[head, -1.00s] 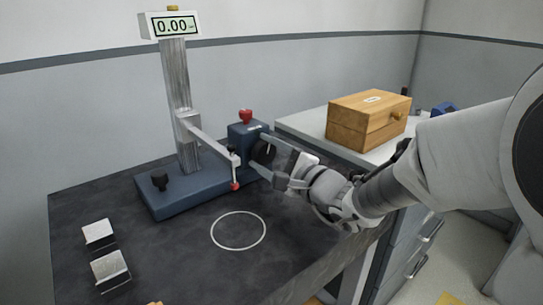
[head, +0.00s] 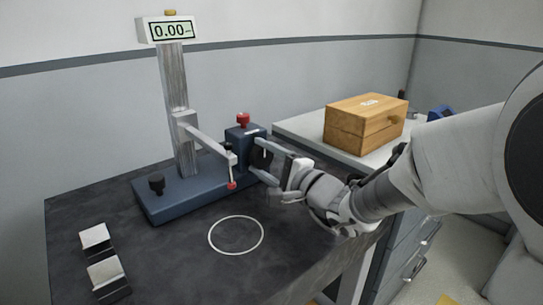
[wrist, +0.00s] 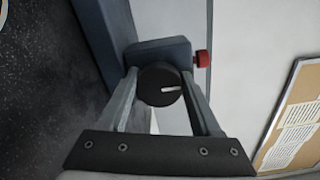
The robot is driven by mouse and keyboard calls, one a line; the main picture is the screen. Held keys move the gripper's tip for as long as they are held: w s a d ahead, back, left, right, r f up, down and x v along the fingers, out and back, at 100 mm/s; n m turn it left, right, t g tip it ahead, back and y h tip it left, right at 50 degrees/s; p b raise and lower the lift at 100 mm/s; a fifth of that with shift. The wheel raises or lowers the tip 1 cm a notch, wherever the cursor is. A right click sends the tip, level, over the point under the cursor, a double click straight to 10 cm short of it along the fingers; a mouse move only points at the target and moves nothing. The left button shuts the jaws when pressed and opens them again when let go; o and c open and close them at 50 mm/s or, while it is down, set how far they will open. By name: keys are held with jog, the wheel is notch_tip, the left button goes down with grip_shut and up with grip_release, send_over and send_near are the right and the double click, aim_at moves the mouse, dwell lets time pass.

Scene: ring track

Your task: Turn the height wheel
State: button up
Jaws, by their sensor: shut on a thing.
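The height wheel (wrist: 157,86) is a black round knob with a white mark, on the front of a blue block (head: 243,137) at the right end of the blue-based height gauge. It also shows, mostly dark and partly covered, in the head view (head: 260,157). My gripper (wrist: 160,88) has one finger on each side of the wheel and is shut on it. In the head view my gripper (head: 263,160) reaches in from the right. The gauge display (head: 170,30) reads 0.00. The gauge arm (head: 208,143) carries a small red-tipped probe (head: 232,184).
A red knob (head: 243,119) tops the blue block. A black knob (head: 157,184) stands on the base's left end. Two metal blocks (head: 107,277) lie at the table's front left. A white ring (head: 236,235) marks the dark table. A wooden box (head: 365,122) sits on the cabinet at right.

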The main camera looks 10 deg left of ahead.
jog(key=o, duration=1.4)
jog(key=shift+f, duration=0.1)
jog(key=shift+c, duration=0.2)
